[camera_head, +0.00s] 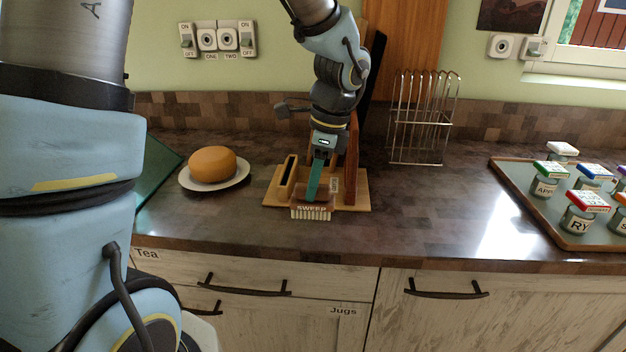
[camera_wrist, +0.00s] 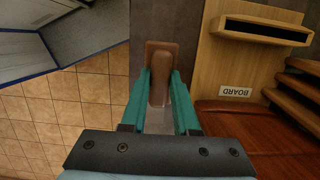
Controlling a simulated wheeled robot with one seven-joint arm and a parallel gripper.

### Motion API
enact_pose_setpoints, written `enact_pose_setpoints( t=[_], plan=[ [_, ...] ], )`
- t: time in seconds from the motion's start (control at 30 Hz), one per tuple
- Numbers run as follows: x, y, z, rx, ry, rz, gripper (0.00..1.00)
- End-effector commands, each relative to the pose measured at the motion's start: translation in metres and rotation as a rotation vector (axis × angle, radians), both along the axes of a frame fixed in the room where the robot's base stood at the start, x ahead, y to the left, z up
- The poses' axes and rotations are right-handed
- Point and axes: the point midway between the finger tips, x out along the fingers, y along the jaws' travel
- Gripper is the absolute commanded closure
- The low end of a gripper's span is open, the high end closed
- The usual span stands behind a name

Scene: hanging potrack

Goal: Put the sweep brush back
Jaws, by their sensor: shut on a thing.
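The sweep brush (camera_head: 311,211) has a brown wooden body, pale bristles and a SWEEP label, and it is at the front of the wooden holder (camera_head: 275,196). My gripper (camera_head: 312,196) points down with its teal fingers on the brush. In the wrist view the brush's brown handle (camera_wrist: 161,70) lies between the two fingertips (camera_wrist: 160,78). The holder also shows in the wrist view (camera_wrist: 225,55), beside the brush, with a dark slot (camera_wrist: 263,30) and a BOARD label. I cannot tell whether the bristles touch the holder base or the counter.
A reddish-brown board (camera_head: 352,155) stands upright in the holder, close to my gripper's right. A wire rack (camera_head: 422,120) stands behind right. A tray (camera_head: 522,208) of spice jars is far right. The counter between is clear.

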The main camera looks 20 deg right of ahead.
Motion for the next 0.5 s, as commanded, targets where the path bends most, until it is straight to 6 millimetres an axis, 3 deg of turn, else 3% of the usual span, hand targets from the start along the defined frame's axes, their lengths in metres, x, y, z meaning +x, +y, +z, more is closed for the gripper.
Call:
enact_pose_setpoints(
  t=[0.5],
  plan=[
    [0.0,0.0,-0.034,0.0,0.0,0.0,1.0]
  ],
)
